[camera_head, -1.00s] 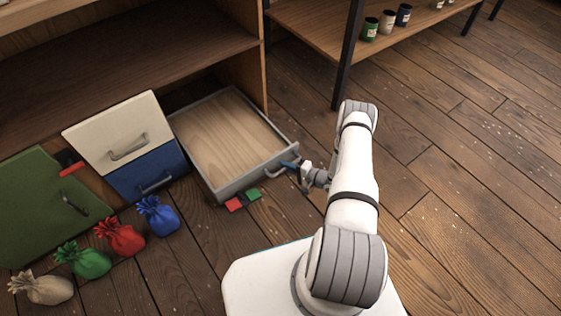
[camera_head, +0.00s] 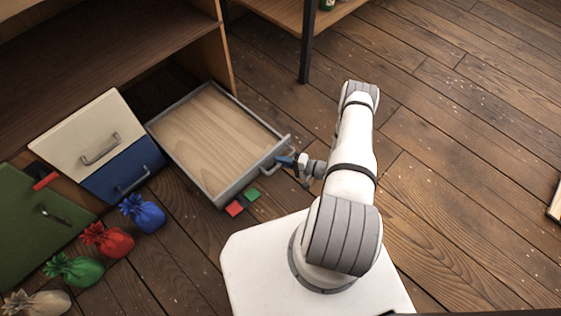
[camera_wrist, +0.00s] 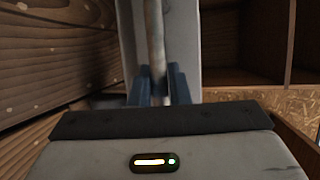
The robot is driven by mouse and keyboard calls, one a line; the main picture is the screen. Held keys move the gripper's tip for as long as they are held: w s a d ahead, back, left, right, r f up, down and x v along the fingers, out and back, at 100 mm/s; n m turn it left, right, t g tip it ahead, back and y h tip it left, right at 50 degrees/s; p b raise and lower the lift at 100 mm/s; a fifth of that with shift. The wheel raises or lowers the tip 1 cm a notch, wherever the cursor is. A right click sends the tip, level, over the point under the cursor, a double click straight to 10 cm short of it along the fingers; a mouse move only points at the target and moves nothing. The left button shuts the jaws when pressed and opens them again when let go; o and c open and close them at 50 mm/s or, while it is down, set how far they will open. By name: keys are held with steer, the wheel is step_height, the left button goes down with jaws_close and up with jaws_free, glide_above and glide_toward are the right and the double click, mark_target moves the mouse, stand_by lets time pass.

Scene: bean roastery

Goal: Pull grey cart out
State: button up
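The grey cart (camera_head: 247,185) is a low, drawer-like box with grey walls and a pale wooden floor. It stands out from the wooden cabinet onto the floor and looks empty. Its handle (camera_head: 272,158) is on the front, at the right. My gripper (camera_head: 283,160) has blue fingers and is at this handle. In the wrist view, the blue fingers of my gripper (camera_wrist: 160,88) stand on either side of the upright handle bar (camera_wrist: 155,40) and look shut on it. The grey front panel (camera_wrist: 187,50) is just behind the bar.
Left of the cart are cream (camera_head: 85,135) and blue (camera_head: 125,178) drawer fronts and a green panel (camera_head: 35,220). Blue (camera_head: 143,212), red (camera_head: 108,240), green (camera_head: 75,270) and beige (camera_head: 38,303) bags lie before them. The right-hand floor is mostly clear.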

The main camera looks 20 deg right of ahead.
steer(key=o, duration=0.4)
steer(key=shift+s+d, duration=0.1)
steer(key=p+v, duration=0.2)
steer(key=v, duration=0.5)
steer(key=shift+s+d, duration=0.2)
steer(key=shift+s, duration=0.05)
